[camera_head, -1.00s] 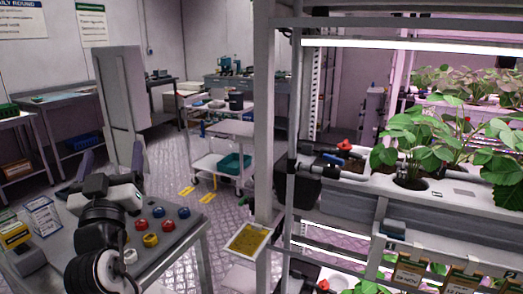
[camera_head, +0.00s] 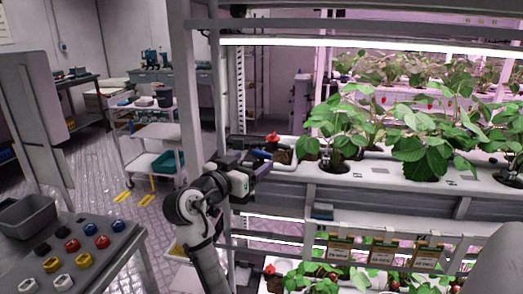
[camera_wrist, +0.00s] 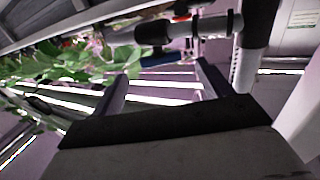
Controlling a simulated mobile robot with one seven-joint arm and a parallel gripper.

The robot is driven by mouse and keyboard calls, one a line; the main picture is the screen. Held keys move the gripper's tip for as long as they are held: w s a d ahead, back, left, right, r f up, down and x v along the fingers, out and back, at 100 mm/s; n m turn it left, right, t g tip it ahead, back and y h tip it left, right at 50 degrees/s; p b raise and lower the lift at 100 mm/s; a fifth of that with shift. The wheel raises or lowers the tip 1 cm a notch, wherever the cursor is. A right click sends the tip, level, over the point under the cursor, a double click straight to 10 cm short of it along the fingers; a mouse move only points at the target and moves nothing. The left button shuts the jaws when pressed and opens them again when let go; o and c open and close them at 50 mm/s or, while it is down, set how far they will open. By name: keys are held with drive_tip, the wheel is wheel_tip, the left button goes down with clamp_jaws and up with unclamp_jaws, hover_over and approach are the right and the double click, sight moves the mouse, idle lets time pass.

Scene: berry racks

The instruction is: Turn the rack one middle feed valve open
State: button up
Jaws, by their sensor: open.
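The middle feed valve shows in the wrist view as a dark body (camera_wrist: 150,33) on a grey pipe, with a blue lever (camera_wrist: 157,59) lying roughly along the pipe. In the head view the valve (camera_head: 262,153) is at the left end of the middle planting tier, partly hidden by my gripper. My gripper (camera_head: 254,163) is in front of it, with open jaws. In the wrist view my gripper (camera_wrist: 162,72) has its two fingers apart, the blue lever just beyond and between the tips. I cannot tell whether they touch.
A red part (camera_head: 272,136) stands just behind the valve, and another (camera_head: 269,269) shows on the lower tier. A rack post (camera_head: 188,90) rises left of my gripper. Strawberry plants (camera_head: 340,125) fill the tier to the right. A knob table (camera_head: 90,255) stands front left.

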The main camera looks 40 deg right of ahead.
sight(260, 155)
drive_tip(key=p+x, duration=0.1)
drive_tip(key=x, duration=0.5)
drive_tip(key=shift+c, duration=0.2)
